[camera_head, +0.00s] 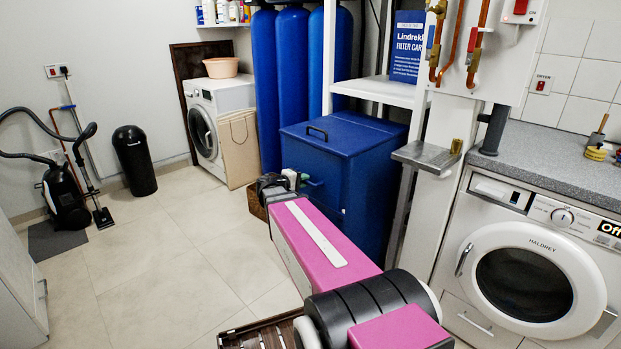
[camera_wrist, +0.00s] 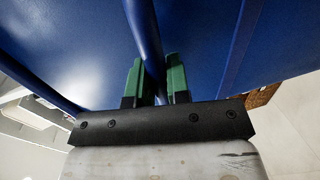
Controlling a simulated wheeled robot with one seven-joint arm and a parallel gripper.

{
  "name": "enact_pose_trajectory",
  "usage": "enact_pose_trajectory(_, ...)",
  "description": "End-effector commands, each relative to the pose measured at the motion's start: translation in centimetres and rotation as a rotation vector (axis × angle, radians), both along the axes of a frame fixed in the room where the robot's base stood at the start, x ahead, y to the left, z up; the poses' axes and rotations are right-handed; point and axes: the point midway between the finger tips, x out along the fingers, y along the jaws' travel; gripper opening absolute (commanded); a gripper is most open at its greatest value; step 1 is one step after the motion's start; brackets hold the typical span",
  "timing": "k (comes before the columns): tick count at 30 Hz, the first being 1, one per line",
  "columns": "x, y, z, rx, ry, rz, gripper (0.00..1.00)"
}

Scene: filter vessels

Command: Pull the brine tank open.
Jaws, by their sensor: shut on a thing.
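The lid looks closed. My gripper (camera_head: 311,183) is at the tank's front left side, below the lid edge. In the wrist view, my gripper (camera_wrist: 155,80) has its green fingers on either side of a narrow blue bar or edge (camera_wrist: 143,30) of the tank and is shut on it. Blue surfaces spread on both sides of it. The exact grip is small in the head view, and my arm hides the tank's lower front.
Tall blue cylinders (camera_head: 291,85) stand behind the tank. A white shelf frame (camera_head: 385,92) and a metal ledge (camera_head: 428,157) are close on its right. A washing machine (camera_head: 530,265) is at right. A slatted wooden mat (camera_head: 265,335) lies below my arm.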

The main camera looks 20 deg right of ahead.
Motion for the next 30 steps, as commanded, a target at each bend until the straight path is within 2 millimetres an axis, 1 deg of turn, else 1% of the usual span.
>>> enact_pose_trajectory(4, -0.3, 0.4, -0.1, 0.002, 0.001, -0.004, 0.0)
enact_pose_trajectory(14, -0.3, 0.5, -0.1, 0.002, 0.001, -0.004, 0.0)
enact_pose_trajectory(15, -0.2, 0.5, -0.1, 0.002, 0.001, -0.004, 0.3)
enact_pose_trajectory(16, -0.2, 0.5, -0.1, 0.002, 0.001, -0.004, 0.4)
enact_pose_trajectory(17, -0.2, 0.5, -0.1, 0.002, 0.001, -0.004, 0.41)
enact_pose_trajectory(26, -0.3, 0.6, 0.0, 0.0, 0.0, -0.002, 0.41)
enact_pose_trajectory(30, -0.7, 1.7, 0.3, 0.001, 0.0, 0.0, 0.41)
